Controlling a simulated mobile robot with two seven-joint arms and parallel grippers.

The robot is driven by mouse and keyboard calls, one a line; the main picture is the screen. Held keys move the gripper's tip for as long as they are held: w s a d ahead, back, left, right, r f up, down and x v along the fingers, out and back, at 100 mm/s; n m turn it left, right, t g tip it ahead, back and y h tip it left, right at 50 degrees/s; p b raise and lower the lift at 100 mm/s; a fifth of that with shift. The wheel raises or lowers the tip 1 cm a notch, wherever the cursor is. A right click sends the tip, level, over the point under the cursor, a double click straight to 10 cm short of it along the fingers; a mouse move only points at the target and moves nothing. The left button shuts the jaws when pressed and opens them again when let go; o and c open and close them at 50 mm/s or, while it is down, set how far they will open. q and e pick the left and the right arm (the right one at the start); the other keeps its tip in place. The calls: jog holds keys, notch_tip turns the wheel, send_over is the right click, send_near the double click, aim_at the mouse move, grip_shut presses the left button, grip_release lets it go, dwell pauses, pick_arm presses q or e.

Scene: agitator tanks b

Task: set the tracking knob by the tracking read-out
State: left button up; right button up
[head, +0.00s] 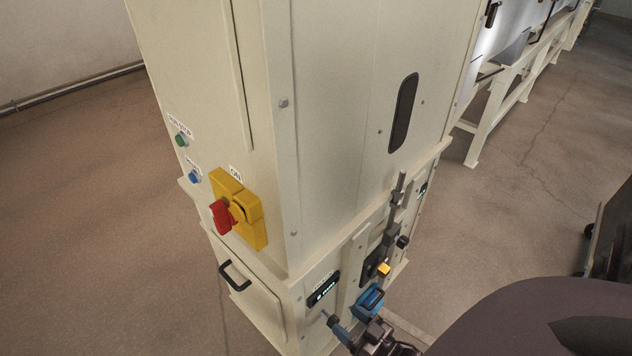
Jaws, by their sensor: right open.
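A second small read-out (423,189) with a green glow is farther right. My right gripper (351,311) is open just below and right of the first read-out, its blue fingers apart, close to the panel. No knob shows clearly between the fingers; the gripper may hide it. My left gripper is out of view.
A black knob (403,242) and a yellow part (383,269) stick out near a vertical grey lever (397,200). The left face carries a red-and-yellow switch (238,211), a green button (181,140), a blue button (195,177) and a black handle (234,276). Floor at left is clear.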

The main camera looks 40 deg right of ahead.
jog(key=b, duration=0.7)
send_near(330, 319)
jog(key=f, duration=0.2)
jog(key=shift+m+h, duration=0.3)
jog(key=shift+m, duration=0.1)
jog(key=w, duration=0.4)
jog(key=w+b, duration=0.1)
jog(key=w, duration=0.4)
jog(key=shift+w+a+f, duration=0.15)
jog(key=shift+w, duration=0.15)
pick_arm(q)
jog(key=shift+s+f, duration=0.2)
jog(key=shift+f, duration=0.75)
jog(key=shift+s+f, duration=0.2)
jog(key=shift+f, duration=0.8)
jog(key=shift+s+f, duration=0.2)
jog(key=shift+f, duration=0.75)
pick_arm(e)
jog(key=shift+w, duration=0.5)
jog(key=c, duration=0.9)
